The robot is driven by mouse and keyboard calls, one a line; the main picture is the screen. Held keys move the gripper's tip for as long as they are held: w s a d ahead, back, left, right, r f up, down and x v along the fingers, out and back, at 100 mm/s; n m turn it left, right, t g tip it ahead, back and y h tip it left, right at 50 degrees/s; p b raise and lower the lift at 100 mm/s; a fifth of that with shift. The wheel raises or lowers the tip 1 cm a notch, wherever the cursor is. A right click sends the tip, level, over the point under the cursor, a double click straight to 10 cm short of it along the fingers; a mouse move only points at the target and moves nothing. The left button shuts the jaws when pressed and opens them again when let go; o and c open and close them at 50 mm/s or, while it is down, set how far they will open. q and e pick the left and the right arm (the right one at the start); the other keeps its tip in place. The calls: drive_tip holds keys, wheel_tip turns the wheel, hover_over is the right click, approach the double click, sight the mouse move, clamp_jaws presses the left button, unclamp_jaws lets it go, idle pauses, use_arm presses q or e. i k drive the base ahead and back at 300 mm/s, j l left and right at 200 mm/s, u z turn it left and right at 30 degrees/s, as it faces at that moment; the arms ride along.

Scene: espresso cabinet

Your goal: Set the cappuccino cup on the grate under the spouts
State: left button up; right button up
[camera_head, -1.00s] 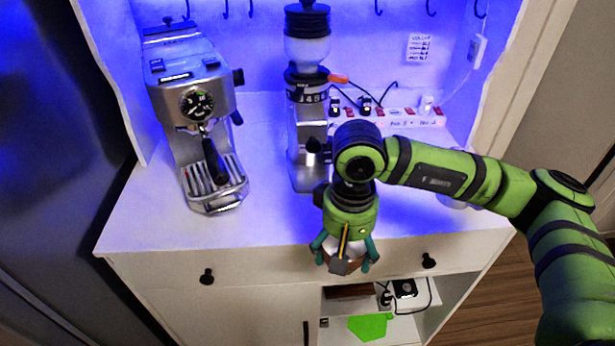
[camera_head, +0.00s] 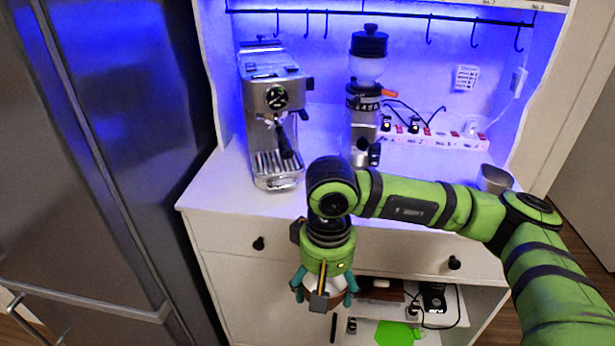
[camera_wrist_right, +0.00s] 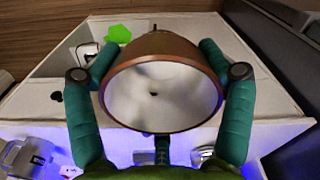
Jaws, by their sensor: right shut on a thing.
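My right gripper (camera_head: 325,290) is shut on the cappuccino cup (camera_head: 337,298), brown outside and white inside. It hangs in front of the cabinet, below the counter's front edge and right of the machine. In the right wrist view the cup's open mouth (camera_wrist_right: 165,95) faces the camera and looks empty, with teal fingers (camera_wrist_right: 160,88) on both sides of it. The silver espresso machine (camera_head: 277,95) stands at the left of the counter. Its slatted grate (camera_head: 268,165) is bare, under a black-handled portafilter (camera_head: 285,142). The spouts cannot be made out. My left gripper is out of view.
A grinder (camera_head: 363,100) stands right of the machine, with a power strip (camera_head: 435,140) behind. A metal cup (camera_head: 494,178) is at the counter's right, near my right arm. A steel fridge (camera_head: 110,150) stands left. The counter (camera_head: 225,185) is clear beside the machine.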

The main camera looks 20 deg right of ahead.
sight(278, 161)
drive_tip(key=i+l+u, duration=0.1)
drive_tip(key=l+u, duration=0.2)
drive_tip(key=l, duration=0.45)
drive_tip(key=l+u, duration=0.3)
drive_tip(key=l, duration=1.1)
